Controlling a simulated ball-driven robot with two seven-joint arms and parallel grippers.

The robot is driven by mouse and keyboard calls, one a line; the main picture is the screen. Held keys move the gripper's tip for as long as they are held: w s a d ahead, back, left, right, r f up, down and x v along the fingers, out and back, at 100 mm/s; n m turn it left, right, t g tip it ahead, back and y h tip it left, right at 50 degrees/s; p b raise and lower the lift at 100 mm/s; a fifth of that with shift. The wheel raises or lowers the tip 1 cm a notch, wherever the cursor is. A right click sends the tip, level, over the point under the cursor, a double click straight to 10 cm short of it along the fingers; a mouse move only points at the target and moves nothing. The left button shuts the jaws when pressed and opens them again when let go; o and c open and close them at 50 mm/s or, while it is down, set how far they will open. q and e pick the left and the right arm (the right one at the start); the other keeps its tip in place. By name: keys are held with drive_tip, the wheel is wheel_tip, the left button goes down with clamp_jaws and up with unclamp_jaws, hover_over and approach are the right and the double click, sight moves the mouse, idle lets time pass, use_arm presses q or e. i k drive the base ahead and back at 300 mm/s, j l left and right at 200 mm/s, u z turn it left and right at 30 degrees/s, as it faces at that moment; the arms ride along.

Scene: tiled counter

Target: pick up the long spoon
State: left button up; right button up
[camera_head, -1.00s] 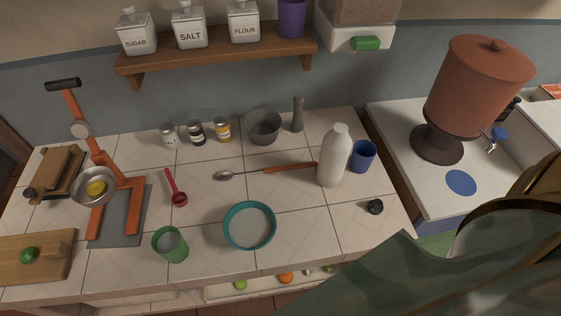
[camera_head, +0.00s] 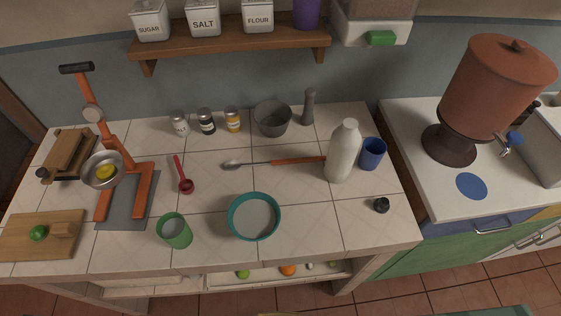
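The long spoon (camera_head: 297,161) lies flat on the tiled counter in the head view. Its metal bowl points left and its orange-brown handle points right. The handle's right end reaches the white bottle (camera_head: 342,152), which stands upright; I cannot tell whether they touch. Neither of my grippers shows in the view.
A mortar (camera_head: 272,119) and pestle (camera_head: 309,107) stand behind the spoon. A teal bowl (camera_head: 232,230) and green cup (camera_head: 174,232) stand in front. A red scoop (camera_head: 185,184) lies to the left, and a blue cup (camera_head: 372,154) stands right of the bottle. Clear tiles surround the spoon's bowl.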

sight(231, 165)
drive_tip(key=k+j, duration=0.1)
drive_tip(key=j, duration=0.3)
drive_tip(key=k+j, duration=0.1)
drive_tip(key=j, duration=0.3)
drive_tip(key=k+j+z, duration=0.1)
drive_tip(key=j, duration=0.3)
